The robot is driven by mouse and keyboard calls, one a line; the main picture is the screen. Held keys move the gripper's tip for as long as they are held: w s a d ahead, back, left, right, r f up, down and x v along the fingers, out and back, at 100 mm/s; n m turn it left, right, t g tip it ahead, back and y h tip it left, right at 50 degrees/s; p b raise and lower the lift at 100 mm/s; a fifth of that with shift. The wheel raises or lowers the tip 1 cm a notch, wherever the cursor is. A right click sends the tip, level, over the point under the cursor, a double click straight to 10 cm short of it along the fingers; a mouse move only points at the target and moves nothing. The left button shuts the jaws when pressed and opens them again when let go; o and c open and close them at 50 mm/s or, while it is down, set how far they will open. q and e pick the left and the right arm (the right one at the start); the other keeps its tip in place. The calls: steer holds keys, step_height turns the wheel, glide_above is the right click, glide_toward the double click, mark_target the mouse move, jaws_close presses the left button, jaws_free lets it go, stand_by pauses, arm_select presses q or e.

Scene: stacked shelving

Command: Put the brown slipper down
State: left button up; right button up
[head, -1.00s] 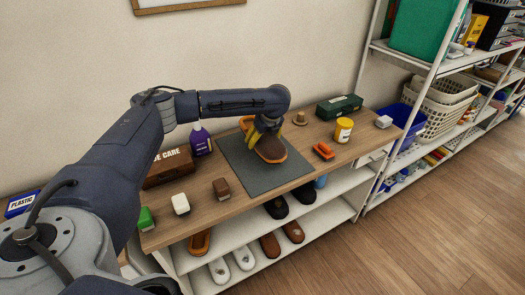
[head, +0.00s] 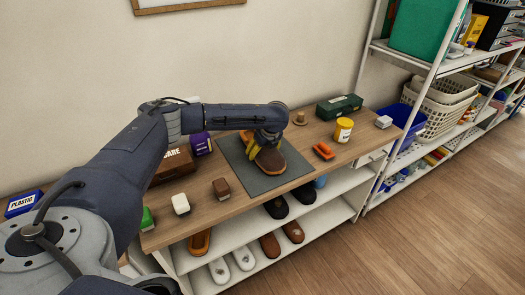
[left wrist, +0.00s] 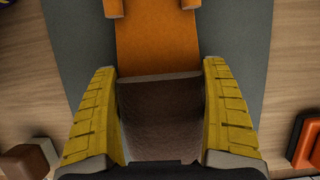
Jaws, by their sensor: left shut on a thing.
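The brown slipper (head: 269,160) with an orange insole is over the dark grey mat (head: 239,158) on the wooden top of the shelf unit. My left gripper (head: 254,147) has its yellow fingers on either side of the slipper and is shut on it. In the left wrist view the slipper's brown upper (left wrist: 162,115) sits between the two yellow fingers (left wrist: 163,115), with the orange insole beyond. Whether the sole touches the mat cannot be told. My right gripper is not in view.
Other footwear lies on the shelves below.

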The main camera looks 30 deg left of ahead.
arm_select(q)
steer(key=o, duration=1.2)
